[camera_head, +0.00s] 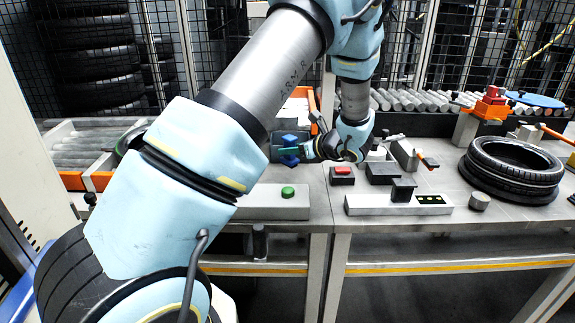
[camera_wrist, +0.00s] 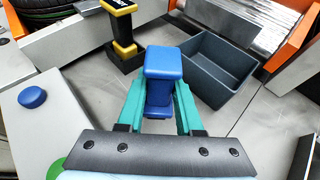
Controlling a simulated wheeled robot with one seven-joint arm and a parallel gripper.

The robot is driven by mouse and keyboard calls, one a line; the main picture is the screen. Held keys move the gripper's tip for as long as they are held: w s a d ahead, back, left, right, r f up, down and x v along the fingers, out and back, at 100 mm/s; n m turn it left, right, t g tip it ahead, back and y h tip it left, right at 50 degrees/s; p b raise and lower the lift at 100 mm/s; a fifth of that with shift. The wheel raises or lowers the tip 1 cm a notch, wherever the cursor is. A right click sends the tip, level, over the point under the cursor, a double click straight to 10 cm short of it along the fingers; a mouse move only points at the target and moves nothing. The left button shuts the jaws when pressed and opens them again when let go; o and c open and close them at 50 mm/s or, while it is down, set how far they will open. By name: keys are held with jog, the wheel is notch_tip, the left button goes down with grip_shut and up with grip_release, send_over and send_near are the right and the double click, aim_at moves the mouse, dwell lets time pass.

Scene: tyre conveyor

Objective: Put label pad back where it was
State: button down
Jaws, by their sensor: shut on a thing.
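The blue label pad (camera_wrist: 163,62) is a block with a wide top, a narrower middle and a wider foot. My gripper (camera_wrist: 160,108) is shut on it, with one teal finger on each side. In the head view, the label pad (camera_head: 289,140) shows as a small blue shape at my gripper (camera_head: 291,151), over the left workbench. The label pad looks upright. The fingers and the wrist hide part of its lower end, and I cannot tell whether its foot touches the bench.
A grey open bin (camera_wrist: 236,88), empty where visible, stands right of the label pad. A black and yellow tool (camera_wrist: 121,40) stands behind it. A blue button (camera_wrist: 32,97) is at left. Bare bench lies around these. A tyre (camera_head: 512,168) lies on the right bench.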

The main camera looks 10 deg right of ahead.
aim_at(295, 165)
notch_tip(295, 165, down, 5)
jog(key=shift+r+p, duration=0.1)
jog(key=shift+p, duration=0.35)
jog(key=shift+f, duration=0.2)
jog(key=shift+f, duration=0.15)
jog(key=c, duration=0.6)
grip_release()
jog(key=shift+o, duration=0.2)
